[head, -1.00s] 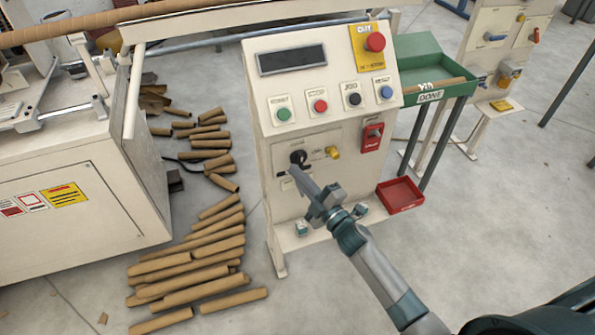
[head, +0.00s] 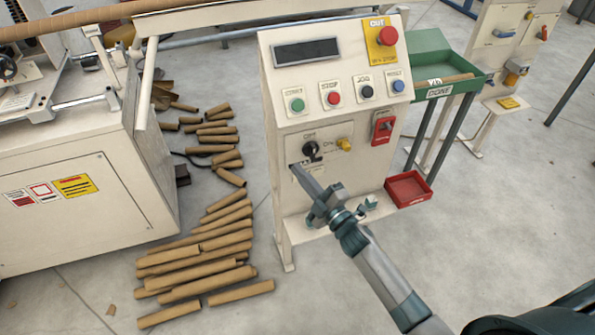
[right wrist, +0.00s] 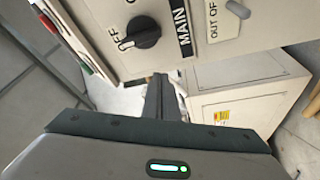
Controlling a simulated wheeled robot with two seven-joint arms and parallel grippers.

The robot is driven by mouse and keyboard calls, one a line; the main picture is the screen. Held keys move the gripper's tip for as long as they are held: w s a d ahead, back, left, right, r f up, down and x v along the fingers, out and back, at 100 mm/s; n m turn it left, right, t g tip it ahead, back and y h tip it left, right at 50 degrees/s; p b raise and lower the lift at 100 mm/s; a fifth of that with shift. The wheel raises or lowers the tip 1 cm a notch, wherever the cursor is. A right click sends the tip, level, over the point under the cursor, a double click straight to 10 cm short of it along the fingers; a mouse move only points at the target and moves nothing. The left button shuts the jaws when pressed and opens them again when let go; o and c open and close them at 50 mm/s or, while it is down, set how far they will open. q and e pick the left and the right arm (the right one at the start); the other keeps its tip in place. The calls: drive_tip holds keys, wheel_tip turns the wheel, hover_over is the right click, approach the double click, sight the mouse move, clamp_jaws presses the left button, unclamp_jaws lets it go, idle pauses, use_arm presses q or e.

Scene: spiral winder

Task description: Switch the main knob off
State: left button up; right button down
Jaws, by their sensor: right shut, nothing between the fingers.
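The main knob (head: 310,150) is a black rotary knob on the lower front panel of the cream control cabinet. In the right wrist view the knob (right wrist: 143,33) shows close up, its white-marked end pointing left toward the OFF lettering; the MAIN label (right wrist: 182,28) is beside it. My right gripper (head: 297,171) is just below and left of the knob in the head view. Its dark fingers (right wrist: 160,95) are together and empty, apart from the knob in the wrist view. My left gripper is not in view.
A red tray (head: 408,188) and green DONE bin (head: 435,65) stand beside the cabinet. Cardboard tubes (head: 205,265) litter the floor left.

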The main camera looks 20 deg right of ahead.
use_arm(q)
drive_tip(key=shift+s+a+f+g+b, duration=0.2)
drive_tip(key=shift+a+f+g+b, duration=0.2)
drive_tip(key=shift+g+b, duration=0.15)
use_arm(e)
drive_tip(key=r+v, duration=0.1)
drive_tip(key=v, duration=0.7)
drive_tip(key=shift+d, duration=0.2)
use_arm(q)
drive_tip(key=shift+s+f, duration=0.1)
use_arm(e)
drive_tip(key=shift+r, duration=0.1)
